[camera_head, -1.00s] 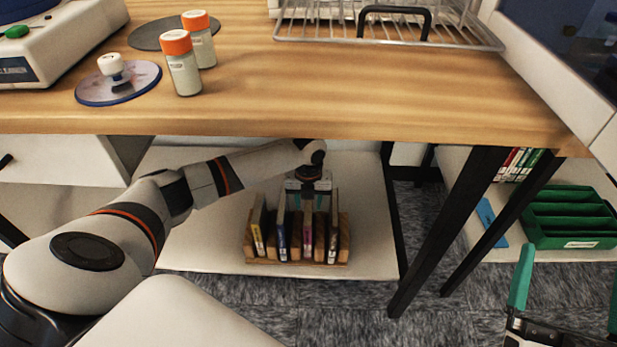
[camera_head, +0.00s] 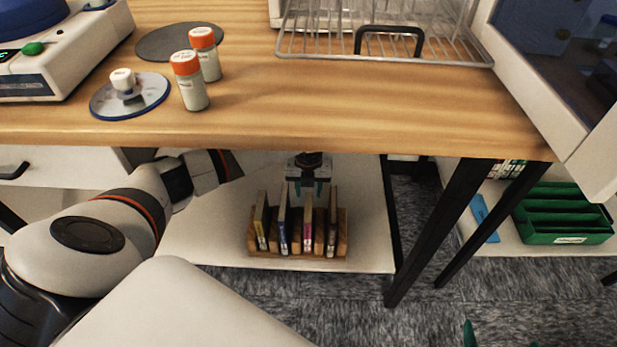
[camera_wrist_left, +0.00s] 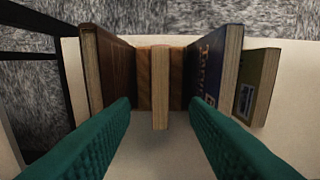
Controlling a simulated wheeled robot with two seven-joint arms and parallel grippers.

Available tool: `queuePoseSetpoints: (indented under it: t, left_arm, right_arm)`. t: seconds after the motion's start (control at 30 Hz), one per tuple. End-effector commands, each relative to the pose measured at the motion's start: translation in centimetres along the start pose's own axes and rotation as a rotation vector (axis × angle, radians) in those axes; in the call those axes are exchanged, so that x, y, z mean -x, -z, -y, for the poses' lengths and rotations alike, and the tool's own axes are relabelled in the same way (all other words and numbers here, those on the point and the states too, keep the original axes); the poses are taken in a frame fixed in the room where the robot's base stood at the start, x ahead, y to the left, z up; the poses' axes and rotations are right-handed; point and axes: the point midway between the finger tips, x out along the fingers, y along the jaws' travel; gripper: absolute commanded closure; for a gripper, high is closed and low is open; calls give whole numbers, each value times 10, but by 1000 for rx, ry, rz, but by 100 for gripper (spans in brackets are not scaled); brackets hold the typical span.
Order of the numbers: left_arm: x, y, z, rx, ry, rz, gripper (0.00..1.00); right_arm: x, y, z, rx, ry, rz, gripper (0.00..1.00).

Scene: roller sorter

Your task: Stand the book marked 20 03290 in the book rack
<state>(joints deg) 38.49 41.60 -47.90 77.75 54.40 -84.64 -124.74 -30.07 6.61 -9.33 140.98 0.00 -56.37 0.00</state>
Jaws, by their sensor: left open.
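The wooden book rack (camera_head: 258,247) stands on the low shelf under the table, with several upright books in it. My left gripper (camera_head: 308,190) is open just behind and above it. In the left wrist view, the left fingers (camera_wrist_left: 160,118) stand apart on either side of a thin book (camera_wrist_left: 160,90), with gaps. That book appears to be the pink-labelled one (camera_head: 307,238) in the head view. A brown book (camera_wrist_left: 112,72) and a blue book (camera_wrist_left: 217,68) stand to either side. No number is readable. My right gripper (camera_head: 500,338) shows only separated green fingertips at the bottom edge.
The table top (camera_head: 330,110) overhangs the shelf (camera_head: 205,225), and a dark table leg (camera_head: 440,235) stands to its right. A green tray (camera_head: 563,238) and a blue flat object (camera_head: 486,218) lie on the right shelf. The white shelf left of the rack is bare.

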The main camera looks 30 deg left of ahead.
Motion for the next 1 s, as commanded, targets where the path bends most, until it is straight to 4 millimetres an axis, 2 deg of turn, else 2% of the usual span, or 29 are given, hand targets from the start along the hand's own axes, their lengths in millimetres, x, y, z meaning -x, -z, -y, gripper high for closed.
queuePoseSetpoints:
  t: [0.4, 0.6, 0.73, 0.87, 0.97, 1.0]
  left_arm:
    - [23, 0, 0, 0, 0, 0, 59]
    - [27, 0, 0, 0, 0, 0, 59]
    - [25, -6, -4, 10, -3, 3, 59]
    - [9, -42, -23, 88, -26, 16, 59]
    - [-7, -97, -48, 252, -74, 33, 59]
    - [-11, -122, -57, 347, -100, 42, 59]
  right_arm:
    - [42, 73, 11, -10, 26, -468, 2]
    - [59, 92, 13, -15, 32, -597, 2]
    - [63, 97, 13, -16, 33, -629, 2]
    - [64, 98, 13, -17, 33, -635, 2]
    - [64, 98, 13, -16, 33, -634, 2]
    - [64, 98, 13, -16, 33, -634, 2]
